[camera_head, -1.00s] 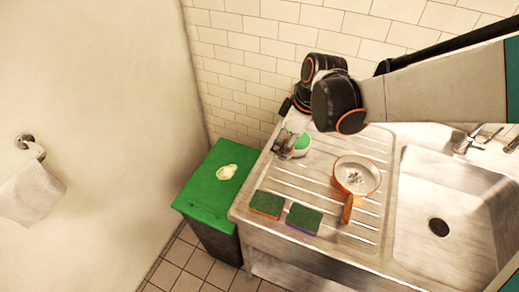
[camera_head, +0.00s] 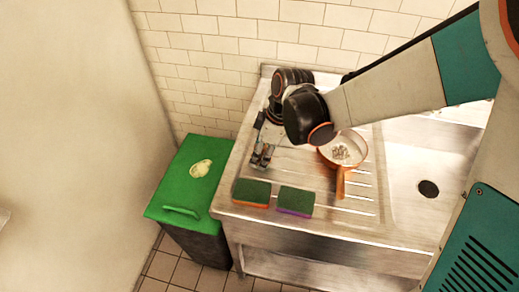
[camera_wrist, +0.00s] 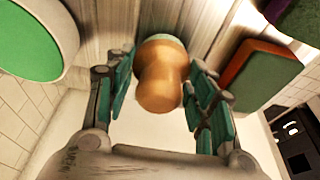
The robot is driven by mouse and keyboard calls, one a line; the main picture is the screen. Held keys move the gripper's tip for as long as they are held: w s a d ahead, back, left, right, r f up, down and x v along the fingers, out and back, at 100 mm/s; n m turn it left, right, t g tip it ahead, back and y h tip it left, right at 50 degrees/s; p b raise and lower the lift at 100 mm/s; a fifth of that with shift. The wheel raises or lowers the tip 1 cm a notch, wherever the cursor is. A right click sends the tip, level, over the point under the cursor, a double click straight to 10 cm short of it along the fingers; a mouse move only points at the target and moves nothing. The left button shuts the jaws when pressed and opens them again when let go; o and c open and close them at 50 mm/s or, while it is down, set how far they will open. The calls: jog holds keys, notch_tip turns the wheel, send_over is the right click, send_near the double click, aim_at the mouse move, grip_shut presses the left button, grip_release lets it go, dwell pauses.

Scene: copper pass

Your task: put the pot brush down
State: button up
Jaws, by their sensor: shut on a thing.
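The pot brush (camera_wrist: 162,82) shows in the wrist view as a rounded tan wooden knob with a pale band at its far end. My gripper (camera_wrist: 160,66) is shut on it, one finger on each side of the knob. In the head view my gripper (camera_head: 263,157) points down over the left part of the ribbed steel drainboard (camera_head: 325,196), behind the sponges. The brush cannot be made out there. Its bristles are hidden, and I cannot tell whether it touches the drainboard.
A green-and-orange sponge (camera_head: 251,193) and a green-and-purple sponge (camera_head: 296,201) lie at the drainboard's front. A copper pan (camera_head: 341,150) stands right of my gripper, the sink (camera_head: 410,165) beyond. A green-lidded bin (camera_head: 182,185) stands left. A round green-and-white thing (camera_wrist: 30,40) is close by.

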jog(key=shift+d, duration=0.1)
jog(key=shift+f, duration=0.1)
jog(key=o, duration=1.2)
jog(key=p+v, duration=0.8)
jog(key=v, duration=0.4)
jog(key=shift+p, duration=0.35)
